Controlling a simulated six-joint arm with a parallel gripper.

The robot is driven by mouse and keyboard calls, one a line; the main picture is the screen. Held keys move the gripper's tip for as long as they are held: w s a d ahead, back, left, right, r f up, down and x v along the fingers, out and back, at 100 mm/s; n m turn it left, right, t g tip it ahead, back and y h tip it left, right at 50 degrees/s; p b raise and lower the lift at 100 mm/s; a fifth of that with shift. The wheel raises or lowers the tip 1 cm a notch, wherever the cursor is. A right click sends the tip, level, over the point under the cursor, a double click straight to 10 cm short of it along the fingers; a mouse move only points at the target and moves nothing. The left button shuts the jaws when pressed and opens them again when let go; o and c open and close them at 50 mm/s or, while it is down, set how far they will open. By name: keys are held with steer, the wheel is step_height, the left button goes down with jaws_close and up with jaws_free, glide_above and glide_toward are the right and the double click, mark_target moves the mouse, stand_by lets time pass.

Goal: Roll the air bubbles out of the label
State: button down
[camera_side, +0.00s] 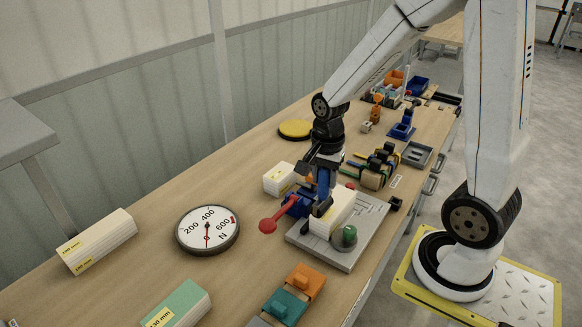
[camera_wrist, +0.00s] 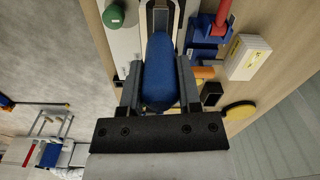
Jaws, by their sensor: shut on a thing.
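My gripper (camera_side: 322,182) is shut on a blue handle (camera_wrist: 160,72), which shows between its fingers in the wrist view. A pale metal frame (camera_wrist: 160,18) extends from the handle's far end; whether it carries a roller is hidden. In the side view my gripper is low over a white block (camera_side: 341,213) on a grey plate (camera_side: 368,217). I cannot tell whether the held tool touches the block. No label or bubbles can be made out on the block's top.
A blue clamp (camera_side: 297,204) with a red ball lever (camera_side: 270,225) stands close left of my gripper. A green knob (camera_side: 344,237) is at the plate's front. A round dial (camera_side: 207,230), white block (camera_side: 280,179) and yellow disc (camera_side: 296,130) lie around. Bench is clear near the dial.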

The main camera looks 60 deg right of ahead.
steer(key=shift+r, duration=2.9)
steer(key=shift+w, duration=0.1)
